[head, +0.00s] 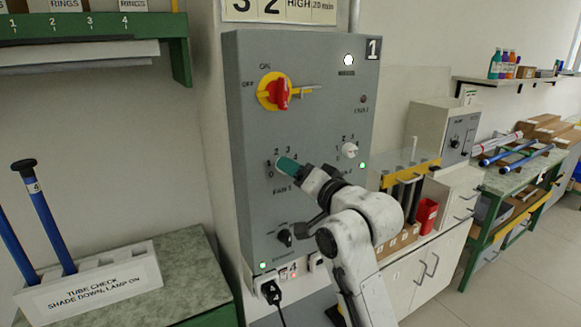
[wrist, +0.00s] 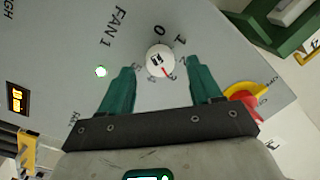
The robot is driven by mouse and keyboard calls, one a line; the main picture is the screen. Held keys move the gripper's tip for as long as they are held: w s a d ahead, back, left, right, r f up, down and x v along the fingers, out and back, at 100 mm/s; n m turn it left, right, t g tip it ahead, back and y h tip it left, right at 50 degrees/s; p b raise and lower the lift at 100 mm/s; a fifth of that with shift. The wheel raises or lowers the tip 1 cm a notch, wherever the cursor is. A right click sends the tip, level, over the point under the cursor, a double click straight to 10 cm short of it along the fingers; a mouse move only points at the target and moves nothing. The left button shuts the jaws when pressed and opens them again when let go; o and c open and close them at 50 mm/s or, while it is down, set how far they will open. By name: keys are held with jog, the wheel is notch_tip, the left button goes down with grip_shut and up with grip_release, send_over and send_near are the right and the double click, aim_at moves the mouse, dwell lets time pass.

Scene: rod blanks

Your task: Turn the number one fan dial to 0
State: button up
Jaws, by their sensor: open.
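The number one fan dial (wrist: 160,60) is a round white knob with a red pointer line, beside the "FAN 1" label on the grey panel (wrist: 60,60). Its 0 and 1 are readable; the pointer faces away from the 0, towards small marks that look like 3. My gripper (wrist: 157,75) is open, its two teal fingers on either side of the dial's lower part in the wrist view, with gaps to it. I cannot tell how deep they reach. In the head view my gripper (head: 287,165) hides this dial; the panel (head: 250,110) shows around it.
A red and yellow ON/OFF switch (head: 273,91) sits above on the panel. A second white dial (head: 349,150) is to the right, a black knob (head: 285,238) below. A rack (head: 90,285) with blue tubes stands at the left.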

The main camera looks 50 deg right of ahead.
jog(key=shift+w+d, duration=0.25)
jog(key=shift+w, duration=0.95)
jog(key=shift+c, duration=0.4)
jog(key=c, duration=1)
jog(key=shift+o, duration=0.2)
